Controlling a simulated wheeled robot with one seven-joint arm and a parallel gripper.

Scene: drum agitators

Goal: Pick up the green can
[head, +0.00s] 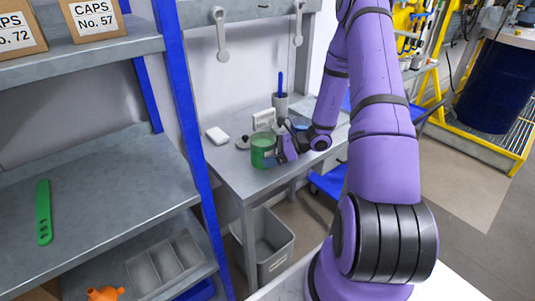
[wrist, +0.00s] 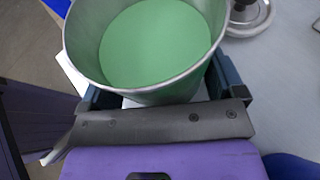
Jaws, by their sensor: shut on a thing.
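The green can (head: 262,150) is at the front edge of the grey metal table (head: 228,163) in the head view. It is an open-topped can with a metal rim, and its inside is green in the wrist view (wrist: 155,45). My gripper (head: 285,148) reaches it from the right and is shut on it. In the wrist view the dark fingers of my gripper (wrist: 165,92) lie on both sides of the can. The can looks upright. I cannot tell whether its base touches the table.
A round metal object (wrist: 248,15) is close to the can. A grey bin (head: 268,245) is on the floor below. Blue-posted shelves (head: 100,190) stand at left.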

